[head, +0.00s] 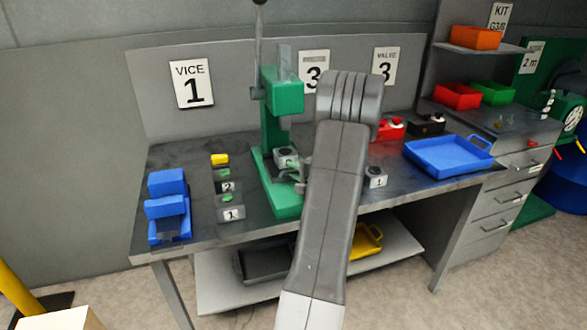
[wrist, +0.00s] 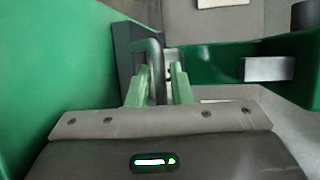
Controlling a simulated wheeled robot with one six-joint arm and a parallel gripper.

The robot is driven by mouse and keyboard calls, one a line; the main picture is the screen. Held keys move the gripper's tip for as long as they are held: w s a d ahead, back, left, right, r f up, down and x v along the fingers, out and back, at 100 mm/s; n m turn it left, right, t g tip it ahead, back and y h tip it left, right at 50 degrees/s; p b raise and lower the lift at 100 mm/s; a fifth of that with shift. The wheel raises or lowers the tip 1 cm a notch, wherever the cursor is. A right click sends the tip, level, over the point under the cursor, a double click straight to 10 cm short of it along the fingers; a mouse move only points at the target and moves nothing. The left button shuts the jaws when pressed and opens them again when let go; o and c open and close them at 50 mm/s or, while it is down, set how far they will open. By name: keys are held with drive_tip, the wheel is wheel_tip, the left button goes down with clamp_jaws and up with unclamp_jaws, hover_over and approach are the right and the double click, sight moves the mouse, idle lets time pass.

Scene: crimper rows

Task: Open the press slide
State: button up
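The green press (head: 283,95) stands on the bench in the head view, with a tall dark lever at its upper left. A grey block (head: 286,155) sits low at its front. In the wrist view a grey curved handle (wrist: 155,58) stands out from a dark plate (wrist: 130,45) beside green press surfaces. My gripper (wrist: 160,75) has its two green fingers on either side of this handle. A narrow gap shows between the handle and the right finger. In the head view my arm hides part of the press's right side, and the fingertips are hard to make out.
Blue vice (head: 167,205) and small numbered blocks (head: 230,190) stand left of the press. A blue tray (head: 448,154) lies to the right. A shelf below holds a black tray (head: 265,263) and a yellow tray (head: 366,243). Green surfaces lie close around my gripper.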

clamp_jaws()
drive_tip(key=shift+f, duration=0.1)
drive_tip(key=shift+s+d+f+b, duration=0.1)
drive_tip(key=shift+s+b, duration=0.2)
drive_tip(key=shift+b, duration=0.2)
drive_tip(key=s+d+b, duration=0.2)
drive_tip(key=s+b, duration=0.3)
drive_tip(key=s, duration=0.2)
drive_tip(key=s+d+b, duration=0.2)
drive_tip(key=s+b, duration=0.3)
drive_tip(key=s, duration=0.2)
drive_tip(key=shift+s+d, duration=0.4)
